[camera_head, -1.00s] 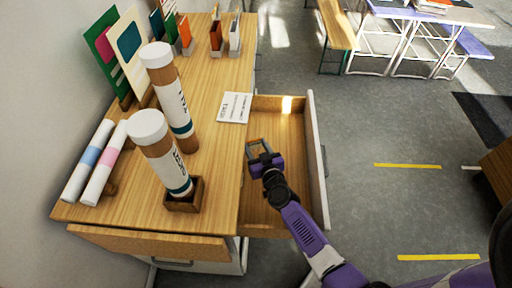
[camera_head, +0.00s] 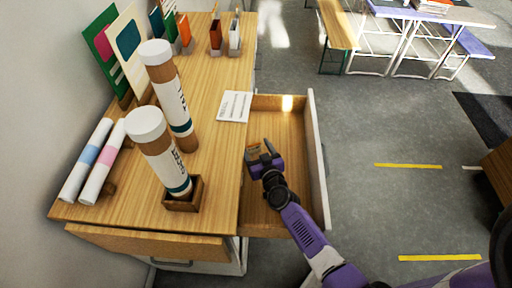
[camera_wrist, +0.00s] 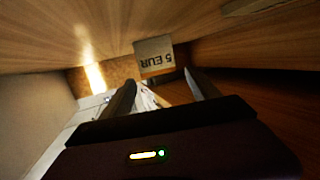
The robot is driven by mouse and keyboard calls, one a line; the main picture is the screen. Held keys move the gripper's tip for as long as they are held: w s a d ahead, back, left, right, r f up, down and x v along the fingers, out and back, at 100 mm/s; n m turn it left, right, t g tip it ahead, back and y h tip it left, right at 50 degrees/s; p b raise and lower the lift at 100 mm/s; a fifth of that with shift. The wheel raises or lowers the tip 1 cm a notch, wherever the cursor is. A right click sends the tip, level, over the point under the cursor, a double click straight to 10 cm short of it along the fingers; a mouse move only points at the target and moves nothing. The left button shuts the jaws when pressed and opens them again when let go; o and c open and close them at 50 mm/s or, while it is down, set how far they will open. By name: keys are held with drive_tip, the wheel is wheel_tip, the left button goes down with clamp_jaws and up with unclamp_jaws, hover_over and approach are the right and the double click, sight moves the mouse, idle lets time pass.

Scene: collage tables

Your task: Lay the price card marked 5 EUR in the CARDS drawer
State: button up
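The 5 EUR price card (camera_wrist: 155,55) shows upside down in the wrist view, just beyond and between my fingertips. I see a gap between it and each finger; I cannot tell whether it rests on the drawer. My gripper (camera_head: 260,148) is open, over the left part of the pulled-out drawer (camera_head: 292,205); its two spread fingers (camera_wrist: 160,80) also show in the wrist view. In the head view only a small tan-orange patch shows at the fingers, perhaps the card. No CARDS label is readable.
The wooden desk (camera_head: 220,150) is left of the drawer. It bears two upright tubes (camera_head: 160,150), a white printed sheet (camera_head: 235,106), lying rolls (camera_head: 95,165) and standing cards (camera_head: 125,55). The drawer front (camera_head: 318,150) is on the right, with open floor beyond.

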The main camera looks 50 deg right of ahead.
drive_tip(key=shift+r+p, duration=0.35)
drive_tip(key=shift+r, duration=0.05)
drive_tip(key=v, duration=0.7)
drive_tip(key=shift+s+a+r, duration=0.1)
drive_tip(key=shift+s+r, duration=0.15)
drive_tip(key=shift+r, duration=0.05)
